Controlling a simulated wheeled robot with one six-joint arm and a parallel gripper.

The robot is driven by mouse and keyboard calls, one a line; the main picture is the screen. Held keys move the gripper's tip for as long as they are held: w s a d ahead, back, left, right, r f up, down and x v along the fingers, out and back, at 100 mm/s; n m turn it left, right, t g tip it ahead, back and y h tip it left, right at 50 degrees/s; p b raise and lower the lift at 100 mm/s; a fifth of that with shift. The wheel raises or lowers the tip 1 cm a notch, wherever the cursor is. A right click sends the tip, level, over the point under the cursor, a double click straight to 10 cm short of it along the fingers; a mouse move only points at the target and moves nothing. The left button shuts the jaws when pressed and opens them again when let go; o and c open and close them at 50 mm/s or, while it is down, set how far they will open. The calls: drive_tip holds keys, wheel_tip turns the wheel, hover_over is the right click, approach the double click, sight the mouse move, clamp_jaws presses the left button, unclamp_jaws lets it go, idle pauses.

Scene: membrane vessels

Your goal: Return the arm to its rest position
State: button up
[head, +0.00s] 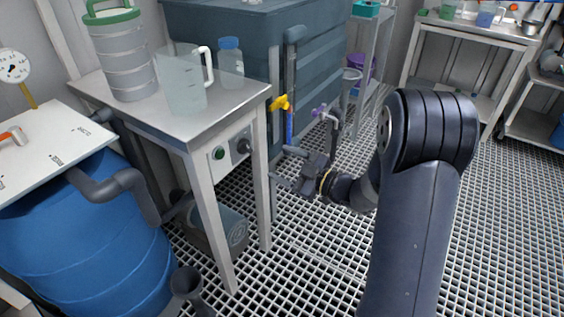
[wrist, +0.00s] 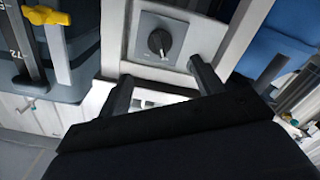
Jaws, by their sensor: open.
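My arm reaches forward over the grated floor in the head view, bent at a large dark elbow. My gripper (head: 279,165) is at its end, just right of the metal table's front leg. In the wrist view the two dark fingers of my gripper (wrist: 160,72) stand apart, with nothing between them. Beyond them is a grey switch panel (wrist: 177,32) with a black rotary knob (wrist: 159,42). I cannot tell how far the fingertips are from the panel.
The metal table (head: 206,106) holds a clear pitcher (head: 184,85), a blue-capped bottle (head: 230,65) and a ribbed canister (head: 122,58). A yellow valve handle (head: 279,103) is close behind my gripper. A blue barrel (head: 90,240) stands at left. Grated floor (head: 315,275) is open in front.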

sight(250, 149)
drive_tip(key=b+x, duration=0.2)
drive_tip(key=x, duration=0.8)
drive_tip(key=shift+w+a+b, duration=0.2)
drive_tip(key=shift+a+b, duration=0.05)
drive_tip(key=shift+b, duration=0.1)
drive_tip(key=shift+w+a, duration=0.15)
drive_tip(key=shift+r, duration=0.1)
